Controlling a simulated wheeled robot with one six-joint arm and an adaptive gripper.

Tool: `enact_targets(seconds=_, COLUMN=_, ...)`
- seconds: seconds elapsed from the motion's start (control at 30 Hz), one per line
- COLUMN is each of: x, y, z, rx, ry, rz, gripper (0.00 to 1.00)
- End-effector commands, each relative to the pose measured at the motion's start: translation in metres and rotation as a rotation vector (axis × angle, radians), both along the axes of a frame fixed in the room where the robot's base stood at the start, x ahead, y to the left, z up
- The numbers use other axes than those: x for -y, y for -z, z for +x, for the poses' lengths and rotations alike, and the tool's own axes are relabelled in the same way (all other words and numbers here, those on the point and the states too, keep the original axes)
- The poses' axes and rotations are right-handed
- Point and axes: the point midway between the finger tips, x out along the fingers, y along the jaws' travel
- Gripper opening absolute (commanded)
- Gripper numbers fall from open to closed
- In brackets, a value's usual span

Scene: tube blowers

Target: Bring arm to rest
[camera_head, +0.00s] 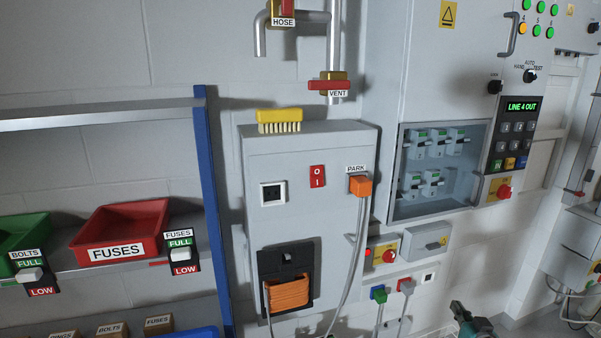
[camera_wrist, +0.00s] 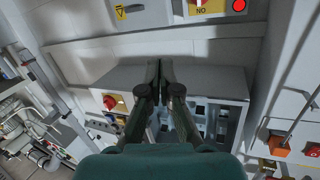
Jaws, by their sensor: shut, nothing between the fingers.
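My gripper (camera_wrist: 160,68) is shut and empty in the wrist view. Its two dark fingers meet at the tips, in front of grey cabinet fronts, and touch nothing that I can see. Its teal body fills the bottom of that view. In the head view, a small teal and dark part of my arm's end (camera_head: 470,322) shows at the bottom edge, right of centre. The rest of my arm is out of view there.
A grey wall box (camera_head: 310,160) carries an orange plug (camera_head: 361,187) with hanging cables. A shelf with a red FUSES bin (camera_head: 120,229) is at left. A red VENT handle (camera_head: 329,86) is above.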

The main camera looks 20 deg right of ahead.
Motion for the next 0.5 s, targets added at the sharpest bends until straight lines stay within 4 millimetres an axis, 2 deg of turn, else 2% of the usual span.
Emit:
enact_targets(seconds=0.03, x=-0.022, y=0.020, z=-0.008, rx=-0.012, ry=-0.001, rz=0.010, gripper=0.00)
enact_targets(seconds=0.2, x=-0.083, y=0.065, z=-0.040, rx=-0.041, ry=0.001, rz=0.026, gripper=0.00)
enact_targets(seconds=0.37, x=-0.137, y=0.097, z=-0.077, rx=-0.065, ry=-0.001, rz=0.032, gripper=0.00)
enact_targets(seconds=0.5, x=-0.181, y=0.118, z=-0.114, rx=-0.083, ry=-0.009, rz=0.030, gripper=0.00)
